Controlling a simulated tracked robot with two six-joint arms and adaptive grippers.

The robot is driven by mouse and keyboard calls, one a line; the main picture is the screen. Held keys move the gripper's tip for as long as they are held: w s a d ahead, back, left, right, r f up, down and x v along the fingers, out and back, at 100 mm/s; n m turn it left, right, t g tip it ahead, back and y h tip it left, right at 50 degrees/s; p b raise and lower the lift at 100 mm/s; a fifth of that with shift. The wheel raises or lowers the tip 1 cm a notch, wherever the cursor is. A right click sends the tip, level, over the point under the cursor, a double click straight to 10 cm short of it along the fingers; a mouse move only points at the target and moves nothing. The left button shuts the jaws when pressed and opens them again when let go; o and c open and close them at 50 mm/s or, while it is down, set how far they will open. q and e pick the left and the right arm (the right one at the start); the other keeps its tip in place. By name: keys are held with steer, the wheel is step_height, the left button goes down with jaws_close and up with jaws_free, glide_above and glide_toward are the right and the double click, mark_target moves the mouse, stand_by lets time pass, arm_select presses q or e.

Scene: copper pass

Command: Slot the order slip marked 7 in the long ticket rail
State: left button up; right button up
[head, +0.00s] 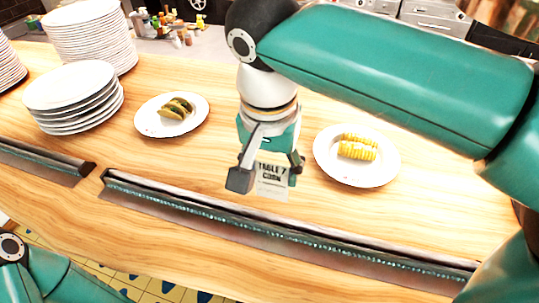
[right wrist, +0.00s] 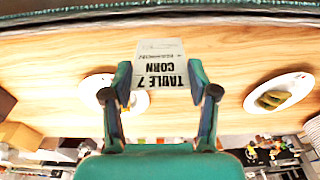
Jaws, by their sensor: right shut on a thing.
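The order slip (head: 272,180) is a white paper printed "TABLE 7 CORN". My right gripper (head: 268,170) is shut on it, and the slip hangs below the fingers. The right wrist view also shows the slip (right wrist: 159,66) between the two fingers (right wrist: 159,84). The long ticket rail (head: 300,230) runs along the counter's front edge, from left of centre to the lower right. In the head view the slip's lower edge appears just behind the rail, apart from it. In the right wrist view the rail (right wrist: 160,19) crosses the top. My left gripper is out of view.
A shorter rail (head: 45,158) lies to the left, past a small gap. A taco plate (head: 145,121) and a corn plate (head: 377,178) stand on the wooden counter (head: 210,170) behind the long rail. Stacked plates (head: 75,95) stand at the left.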

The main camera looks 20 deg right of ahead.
mark_target(272, 200)
steer(key=shift+s+f+b, duration=0.15)
steer(key=shift+f+b, duration=0.5)
steer(key=shift+f, duration=0.2)
step_height(272, 200, down, 3)
steer(key=shift+r+b, duration=0.2)
steer(key=shift+b, duration=1)
steer(key=shift+f+b, duration=0.55)
steer(key=shift+f, duration=0.1)
steer(key=shift+f, duration=0.1)
steer(key=shift+f+b, duration=0.3)
steer(key=shift+f, duration=0.2)
steer(key=shift+f+b, duration=0.5)
steer(key=shift+f, duration=0.25)
steer(key=shift+f, duration=0.3)
